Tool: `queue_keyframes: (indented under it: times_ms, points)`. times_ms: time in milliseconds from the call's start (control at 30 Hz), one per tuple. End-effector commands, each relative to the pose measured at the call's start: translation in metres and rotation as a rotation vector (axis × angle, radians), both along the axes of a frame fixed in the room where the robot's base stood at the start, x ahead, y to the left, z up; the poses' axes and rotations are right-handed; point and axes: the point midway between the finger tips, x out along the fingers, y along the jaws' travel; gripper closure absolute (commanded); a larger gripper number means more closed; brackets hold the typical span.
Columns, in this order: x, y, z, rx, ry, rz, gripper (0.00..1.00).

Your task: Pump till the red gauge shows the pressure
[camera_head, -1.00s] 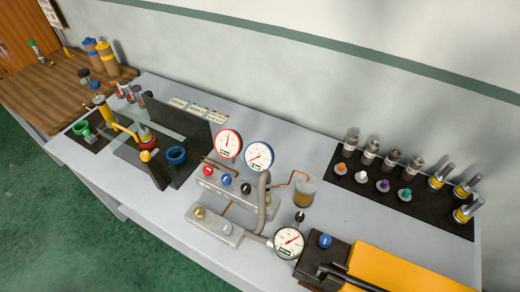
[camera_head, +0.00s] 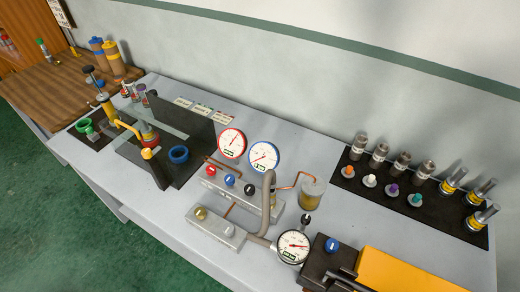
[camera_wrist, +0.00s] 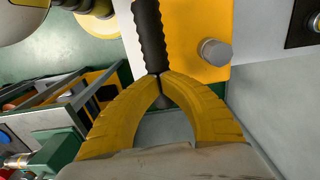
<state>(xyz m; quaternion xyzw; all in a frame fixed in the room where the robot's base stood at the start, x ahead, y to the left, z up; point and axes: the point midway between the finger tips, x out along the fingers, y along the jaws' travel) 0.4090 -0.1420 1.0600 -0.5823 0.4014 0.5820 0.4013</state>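The red-rimmed gauge (camera_head: 232,143) stands on a grey valve block (camera_head: 235,196) in the head view; its reading is too small to tell. A blue-rimmed gauge (camera_head: 263,156) stands beside it. A dark-rimmed gauge (camera_head: 292,246) sits at the front, its needle pointing to the right. The yellow and black pump (camera_head: 410,274) is at the lower right edge, partly cut off. In the wrist view my gripper (camera_wrist: 160,76) has its yellow fingertips closed together around the lower end of the pump's black ribbed handle (camera_wrist: 150,35). My gripper is out of the head view.
Red, blue and black knobs line the valve block. A blue knob (camera_head: 332,245) is on the dark block beside the pump. A dark mat (camera_head: 440,212) with several fittings lies at the right. A vise and dark panels (camera_head: 190,150) stand at the left.

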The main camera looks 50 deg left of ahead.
Motion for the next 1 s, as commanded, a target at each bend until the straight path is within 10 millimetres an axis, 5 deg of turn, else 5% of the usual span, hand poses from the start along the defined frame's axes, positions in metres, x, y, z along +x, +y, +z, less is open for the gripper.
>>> queue_keyframes:
  times_ms: [367, 667, 1000]
  points:
    - [-0.003, 0.007, 0.067, 0.000, 0.000, 0.001, 1.00]
    - [-0.003, 0.009, 0.079, 0.000, 0.000, 0.001, 1.00]
    - [-0.009, 0.022, 0.135, 0.000, 0.000, 0.001, 1.00]
